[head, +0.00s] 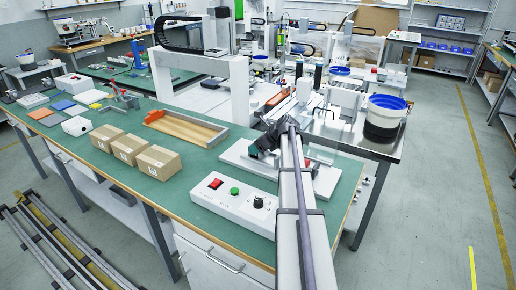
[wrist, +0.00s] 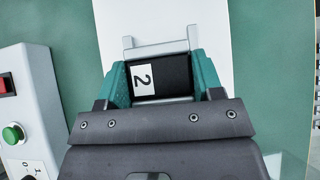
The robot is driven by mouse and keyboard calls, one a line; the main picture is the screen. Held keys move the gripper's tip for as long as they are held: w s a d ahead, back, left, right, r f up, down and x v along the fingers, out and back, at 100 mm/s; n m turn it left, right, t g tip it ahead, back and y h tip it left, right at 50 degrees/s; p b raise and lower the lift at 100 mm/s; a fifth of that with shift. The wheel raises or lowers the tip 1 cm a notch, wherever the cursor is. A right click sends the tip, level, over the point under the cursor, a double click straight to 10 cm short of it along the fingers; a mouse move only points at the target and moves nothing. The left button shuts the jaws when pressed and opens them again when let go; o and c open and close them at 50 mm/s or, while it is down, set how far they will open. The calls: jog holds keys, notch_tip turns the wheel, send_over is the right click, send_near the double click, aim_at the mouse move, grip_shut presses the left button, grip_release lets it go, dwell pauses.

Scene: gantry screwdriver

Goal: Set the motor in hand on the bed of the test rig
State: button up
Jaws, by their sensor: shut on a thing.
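The motor (wrist: 172,80) is a black body with a white label reading "2". In the wrist view it sits between the green fingers of my gripper (wrist: 158,82), which is shut on it. Just beyond it is a grey metal bracket (wrist: 160,49) with two upright ends, which I take to be part of the rig bed. Whether the motor touches it I cannot tell. The white base plate of the test rig (head: 314,185) lies on the green bench, also below the motor in the wrist view (wrist: 225,18). In the head view my arm hides the motor and much of the rig.
A white control box (head: 232,206) with a red switch, green button and black knob stands left of the rig. Cardboard boxes (head: 157,162) and a wooden-bottomed tray (head: 186,128) lie further left. A white gantry post (head: 239,88) rises behind.

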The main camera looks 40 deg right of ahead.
jog(key=o, duration=1.5)
jog(key=shift+r+p, duration=0.25)
jog(key=shift+p, duration=0.1)
jog(key=p+v, duration=0.8)
jog(key=v, duration=0.3)
jog(key=shift+s+d+r, duration=0.1)
jog(key=shift+s+r, duration=0.1)
jog(key=shift+s, duration=0.15)
